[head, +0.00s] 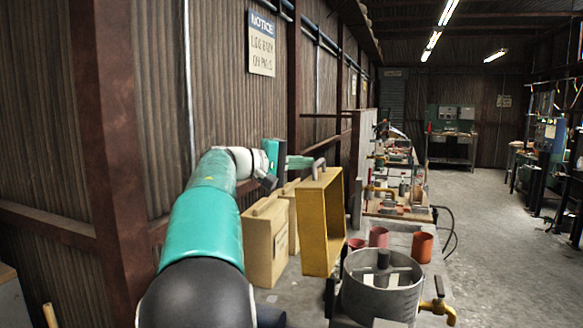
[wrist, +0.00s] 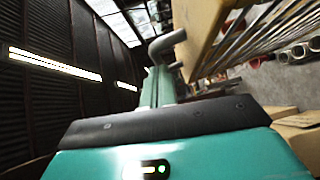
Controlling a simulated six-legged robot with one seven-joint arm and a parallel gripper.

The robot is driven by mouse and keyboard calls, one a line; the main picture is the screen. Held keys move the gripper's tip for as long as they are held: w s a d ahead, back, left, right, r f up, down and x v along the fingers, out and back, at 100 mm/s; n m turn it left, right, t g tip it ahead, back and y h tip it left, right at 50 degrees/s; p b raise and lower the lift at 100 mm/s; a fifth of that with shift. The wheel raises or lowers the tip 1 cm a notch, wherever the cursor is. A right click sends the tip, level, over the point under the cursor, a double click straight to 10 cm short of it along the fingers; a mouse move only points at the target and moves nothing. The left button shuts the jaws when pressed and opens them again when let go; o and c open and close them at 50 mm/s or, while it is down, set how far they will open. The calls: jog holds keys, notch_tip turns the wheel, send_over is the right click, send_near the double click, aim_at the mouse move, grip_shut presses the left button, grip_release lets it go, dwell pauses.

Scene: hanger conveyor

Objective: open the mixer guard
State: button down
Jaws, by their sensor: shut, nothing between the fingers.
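The mixer guard is a yellow box-shaped cover (head: 312,225), standing upright on the left side of the mixer with its hollow side facing right. Its grey bent handle (head: 319,167) sticks up at the top edge. The mixer's grey round drum (head: 378,295) is uncovered, with a dark shaft in its middle. My gripper (head: 307,162) is shut and empty, just left of the handle. In the wrist view, my shut fingers (wrist: 157,78) lie close to the handle (wrist: 166,42), with the yellow guard (wrist: 197,30) to the right. I cannot tell whether they touch.
Tan boxes (head: 267,240) stand left of the guard, below my arm. Reddish cups (head: 423,246) and a yellow tap (head: 438,302) are by the drum. A cluttered bench (head: 400,200) runs behind. The ribbed wall is close on the left; the floor (head: 500,250) at right is open.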

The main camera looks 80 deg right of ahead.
aim_at(327, 179)
jog(key=shift+m+t+y, duration=0.4)
jog(key=shift+m+t, duration=0.4)
jog(key=s, duration=0.2)
jog(key=s+r, duration=0.1)
jog(key=s, duration=0.3)
jog(key=shift+s+a+r, duration=0.2)
jog(key=shift+a+r, duration=0.1)
jog(key=v, duration=1.4)
